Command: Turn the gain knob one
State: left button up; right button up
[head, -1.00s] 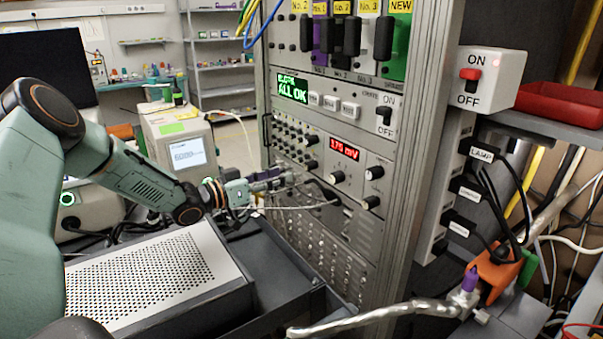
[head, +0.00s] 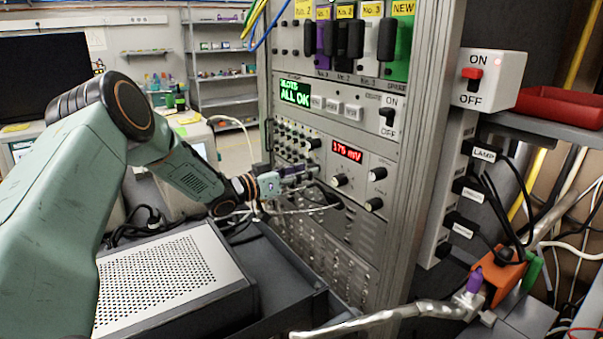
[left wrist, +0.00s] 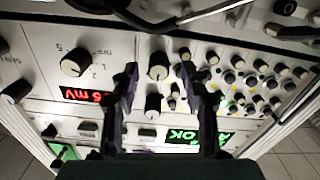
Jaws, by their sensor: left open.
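The electronics panel carries a red "175 mV" display (head: 347,151) with several black knobs near it. One large knob (head: 340,180) sits below the display, and another (head: 377,173) is to its right. I cannot read which knob is the gain knob. My left gripper (head: 303,172) reaches the panel from the left, left of the large knob. In the left wrist view the gripper (left wrist: 159,76) is open. Contact cannot be told.
A green "ALL OK" screen (head: 295,93) and an ON/OFF switch (head: 388,114) are above. Cables hang close under the gripper. A perforated metal box (head: 165,278) stands below my arm. A white switch box (head: 488,80) and a red tray (head: 560,105) are at right.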

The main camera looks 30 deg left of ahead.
pick_arm(q)
jog(key=shift+w+d+f, duration=0.1)
jog(key=shift+w+d, duration=0.05)
jog(key=shift+w, duration=0.05)
jog(key=shift+c, duration=1.2)
jog(key=shift+s+d, duration=0.1)
jog(key=c, duration=0.3)
jog(key=shift+a, duration=0.2)
jog(key=c, duration=0.3)
jog(key=shift+d, duration=0.1)
grip_shut()
jog(key=shift+m, duration=0.4)
jog(key=shift+s+m+p, duration=0.1)
jog(key=shift+m+p, duration=1.75)
jog(key=shift+m, duration=5.95)
